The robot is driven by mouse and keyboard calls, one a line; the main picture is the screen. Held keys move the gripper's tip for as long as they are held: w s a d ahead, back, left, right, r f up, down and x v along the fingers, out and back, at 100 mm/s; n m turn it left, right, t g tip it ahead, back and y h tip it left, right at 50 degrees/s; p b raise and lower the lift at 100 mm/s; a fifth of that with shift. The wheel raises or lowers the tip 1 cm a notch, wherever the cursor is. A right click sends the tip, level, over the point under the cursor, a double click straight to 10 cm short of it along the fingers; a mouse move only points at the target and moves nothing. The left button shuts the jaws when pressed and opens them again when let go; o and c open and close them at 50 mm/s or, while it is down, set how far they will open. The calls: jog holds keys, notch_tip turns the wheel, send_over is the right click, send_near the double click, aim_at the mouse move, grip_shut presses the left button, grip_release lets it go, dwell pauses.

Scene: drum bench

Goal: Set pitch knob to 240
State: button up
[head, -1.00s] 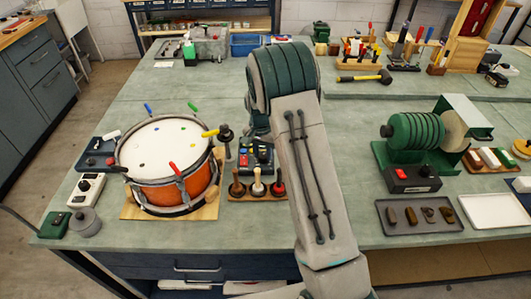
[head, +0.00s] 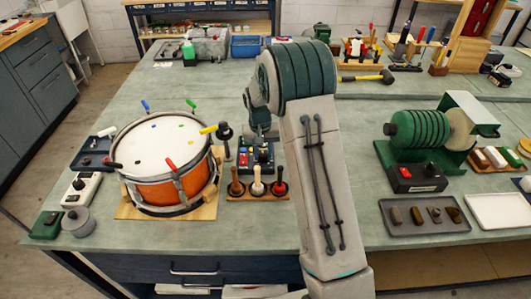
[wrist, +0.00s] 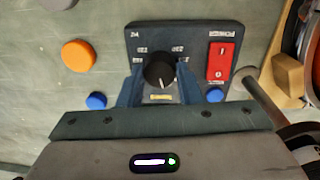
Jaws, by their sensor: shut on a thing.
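The control box (wrist: 205,32) is dark blue-grey, with a round black knob (wrist: 160,71) in its middle and a red rocker switch (wrist: 222,62) to the knob's right. Small pale labels stand around the knob; they are too blurred to read surely, and I cannot tell which one it points at. My gripper (wrist: 161,88) is shut on the knob, one finger on each side of it. In the head view the box (head: 264,158) sits right of the drum, and my gripper comes down on it from behind my arm, which hides part of it.
A drum (head: 160,150) on a wooden board stands left of the box. A rack with several handled tools (head: 257,190) stands just in front of it. A green grinder-like machine (head: 420,130) and a grey tray (head: 400,222) are at the right.

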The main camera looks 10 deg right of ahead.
aim_at(261, 155)
jog(key=shift+s+f, duration=0.15)
jog(key=o, duration=1)
jog(key=shift+c, duration=0.2)
jog(key=shift+r, duration=0.3)
notch_tip(261, 155, up, 13)
jog(key=b, duration=0.1)
jog(key=shift+a+r, duration=0.2)
jog(key=shift+a, duration=0.2)
